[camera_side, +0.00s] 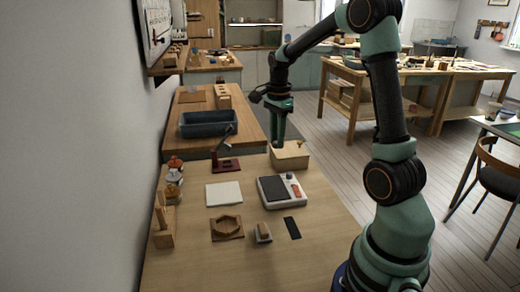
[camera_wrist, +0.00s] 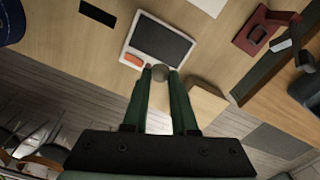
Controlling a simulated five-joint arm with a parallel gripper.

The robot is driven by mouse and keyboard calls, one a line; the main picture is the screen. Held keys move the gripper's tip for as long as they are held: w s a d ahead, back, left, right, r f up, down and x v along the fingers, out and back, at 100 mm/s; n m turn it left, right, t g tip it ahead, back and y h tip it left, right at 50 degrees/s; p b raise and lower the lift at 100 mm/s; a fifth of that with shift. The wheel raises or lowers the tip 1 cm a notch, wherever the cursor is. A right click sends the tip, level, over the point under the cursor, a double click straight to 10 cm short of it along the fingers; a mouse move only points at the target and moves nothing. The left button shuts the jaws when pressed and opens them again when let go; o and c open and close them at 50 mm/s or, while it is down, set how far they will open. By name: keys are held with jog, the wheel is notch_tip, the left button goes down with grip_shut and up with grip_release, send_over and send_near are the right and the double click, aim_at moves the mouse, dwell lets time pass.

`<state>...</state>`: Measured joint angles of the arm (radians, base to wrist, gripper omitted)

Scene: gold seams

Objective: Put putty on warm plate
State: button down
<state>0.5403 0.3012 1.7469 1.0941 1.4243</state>
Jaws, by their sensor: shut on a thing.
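The warm plate (camera_side: 281,190) is a white unit with a dark square top and a red control, lying on the near wooden table. In the wrist view the warm plate (camera_wrist: 128,57) lies beyond my fingertips. My gripper (camera_side: 279,140) points down beside the wooden box, higher than the table and behind the plate. In the wrist view my gripper (camera_wrist: 160,75) is shut on a small grey rounded lump, which I take to be the putty (camera_wrist: 160,71). The fingers partly hide the lump, and I cannot make it out in the side view.
A wooden box (camera_side: 290,156) stands close behind the plate. A dark red stand (camera_side: 226,162) and a white square pad (camera_side: 223,194) lie to its left. A dark strip (camera_side: 292,228) and a small block (camera_side: 263,232) lie in front. A blue tub (camera_side: 208,124) stands farther back.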

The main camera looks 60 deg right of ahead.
aim_at(275, 187)
notch_tip(275, 187, down, 14)
jog(key=shift+r, duration=0.1)
dwell(0.4)
jog(key=c, duration=0.7)
grip_release()
jog(key=shift+f, duration=0.2)
jog(key=shift+r, duration=0.15)
notch_tip(275, 187, up, 12)
jog(key=shift+r, duration=0.1)
jog(key=s+a+r+n+t, duration=0.2)
jog(key=s+a+r+n, duration=0.1)
jog(key=a+n, duration=0.7)
jog(key=s+a+r+n+t, duration=0.3)
jog(key=a+r+n, duration=0.3)
jog(key=a+n, duration=0.5)
jog(key=shift+s+a+r+n+t, duration=0.25)
jog(key=shift+s+n+t, duration=0.05)
jog(key=shift+s+n, duration=0.45)
